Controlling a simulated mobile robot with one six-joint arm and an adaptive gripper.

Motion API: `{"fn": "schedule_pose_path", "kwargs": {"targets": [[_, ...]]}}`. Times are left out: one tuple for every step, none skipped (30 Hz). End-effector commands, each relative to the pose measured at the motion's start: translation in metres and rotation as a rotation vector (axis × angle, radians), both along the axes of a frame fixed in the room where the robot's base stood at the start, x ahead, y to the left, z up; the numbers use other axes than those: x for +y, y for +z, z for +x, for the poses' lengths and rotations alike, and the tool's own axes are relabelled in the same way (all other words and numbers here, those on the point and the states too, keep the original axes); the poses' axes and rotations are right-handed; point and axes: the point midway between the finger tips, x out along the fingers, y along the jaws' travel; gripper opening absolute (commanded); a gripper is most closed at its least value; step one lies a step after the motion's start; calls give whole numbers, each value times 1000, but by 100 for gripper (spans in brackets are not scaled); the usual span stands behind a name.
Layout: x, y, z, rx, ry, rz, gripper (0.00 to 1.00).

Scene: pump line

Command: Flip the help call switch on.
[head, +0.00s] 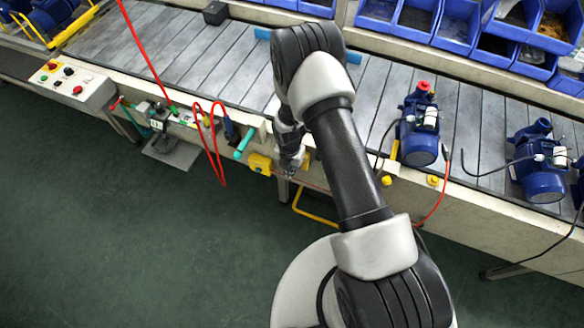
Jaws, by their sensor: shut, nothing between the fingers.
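My gripper (290,166) is at the front edge of the conveyor line, seen from above and partly covered by my own arm. It is shut and holds nothing. A small yellow box (260,163) is fixed on the line's front side, just left of my gripper. It may carry the help call switch, but no label or lever can be made out. Whether my gripper touches it cannot be told. A pale control box (72,86) with red, black and yellow buttons stands at the far left, well away from my gripper.
Blue pumps (421,130) stand on the slatted conveyor (185,50) at the right. Blue bins (460,25) line the back. A red coiled hose (216,150) hangs left of my gripper, and a yellow bar (314,217) sticks out below. The green floor (150,250) in front is clear.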

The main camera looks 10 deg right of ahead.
Motion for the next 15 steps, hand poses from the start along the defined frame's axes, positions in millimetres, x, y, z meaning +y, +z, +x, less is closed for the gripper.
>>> {"fn": "schedule_pose_path", "kwargs": {"targets": [[-1,-14,-1,4,0,0,0],[-1,-21,-1,4,0,-1,0],[-1,-30,0,3,0,0,0],[-1,-37,0,4,0,0,0],[-2,-44,1,3,0,0,0],[-2,-53,1,3,0,0,0],[-2,-59,1,2,0,0,0],[-2,-65,2,1,-1,0,0],[-3,-73,2,2,-1,0,0],[-3,-79,2,1,-1,0,0],[-4,-82,5,-1,-3,0,0],[-10,-80,13,-5,-5,-1,0],[-12,-80,17,-5,-4,-1,0],[-15,-81,20,-4,-4,0,0],[-18,-81,24,-2,-4,0,0]]}}
